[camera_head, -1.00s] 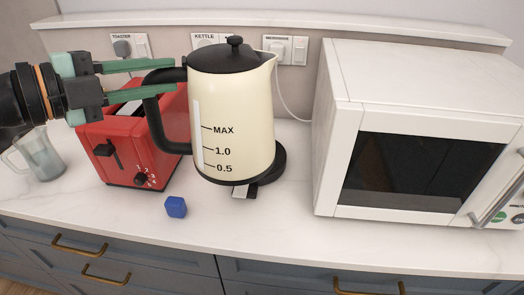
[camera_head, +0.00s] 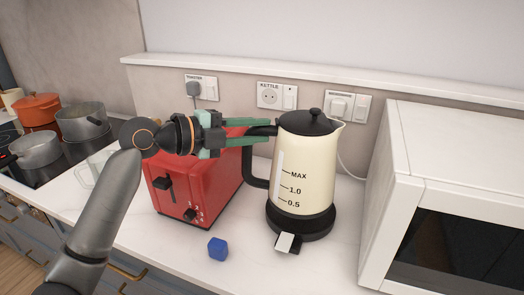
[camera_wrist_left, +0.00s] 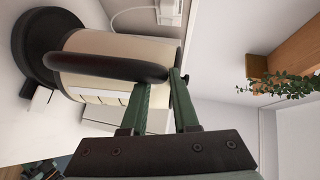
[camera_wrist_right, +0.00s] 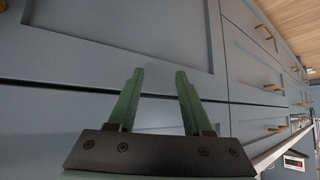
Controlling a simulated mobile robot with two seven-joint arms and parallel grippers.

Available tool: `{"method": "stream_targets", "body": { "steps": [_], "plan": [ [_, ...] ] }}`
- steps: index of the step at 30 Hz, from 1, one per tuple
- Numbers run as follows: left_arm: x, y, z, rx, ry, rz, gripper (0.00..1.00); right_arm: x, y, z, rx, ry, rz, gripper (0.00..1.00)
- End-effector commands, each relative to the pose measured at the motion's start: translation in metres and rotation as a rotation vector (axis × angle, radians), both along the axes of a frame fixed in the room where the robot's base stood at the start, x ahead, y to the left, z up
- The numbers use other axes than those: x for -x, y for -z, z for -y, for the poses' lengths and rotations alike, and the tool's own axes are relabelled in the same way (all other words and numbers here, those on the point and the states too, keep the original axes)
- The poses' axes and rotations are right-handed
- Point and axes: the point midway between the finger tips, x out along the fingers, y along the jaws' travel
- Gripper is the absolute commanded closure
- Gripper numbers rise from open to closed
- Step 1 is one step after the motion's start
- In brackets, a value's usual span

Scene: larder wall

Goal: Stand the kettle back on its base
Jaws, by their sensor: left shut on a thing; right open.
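The cream kettle (camera_head: 308,170) with black lid and handle stands upright on, or right at, its round black base (camera_head: 300,222) on the counter. In the left wrist view the kettle (camera_wrist_left: 120,62) lines up with the black base (camera_wrist_left: 38,40), with no clear gap between them. My left gripper (camera_head: 272,131) is shut on the top of the kettle's handle, coming from the left above the toaster. My right gripper (camera_wrist_right: 156,75) is open and empty in front of the grey-blue drawers, and is out of the head view.
A red toaster (camera_head: 190,185) stands left of the kettle, under my left gripper. A blue cube (camera_head: 217,249) lies on the counter in front. A white microwave (camera_head: 450,180) is at the right. Pots (camera_head: 82,122) stand on the hob at far left.

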Motion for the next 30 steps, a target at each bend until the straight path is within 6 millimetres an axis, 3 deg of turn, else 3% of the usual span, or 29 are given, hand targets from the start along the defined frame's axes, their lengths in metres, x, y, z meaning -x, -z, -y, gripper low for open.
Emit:
{"method": "stream_targets", "body": {
  "steps": [6, 14, 21, 30],
  "plan": [
    [-0.022, 0.022, 0.006, 0.012, 0.001, 0.005, 1.0, 0.0, -0.004, 0.0, 0.0, 0.0, 0.0, 0.5],
    [-0.033, 0.038, 0.009, 0.011, -0.001, 0.004, 1.0, 0.0, -0.006, 0.0, 0.0, 0.0, 0.0, 0.5],
    [-0.032, 0.064, 0.009, 0.012, -0.001, 0.006, 1.0, 0.0, -0.014, 0.0, 0.0, 0.0, 0.0, 0.5],
    [-0.032, 0.066, 0.009, 0.01, -0.001, 0.008, 1.0, 0.0, -0.013, 0.0, 0.0, 0.0, 0.0, 0.5]
  ]
}}
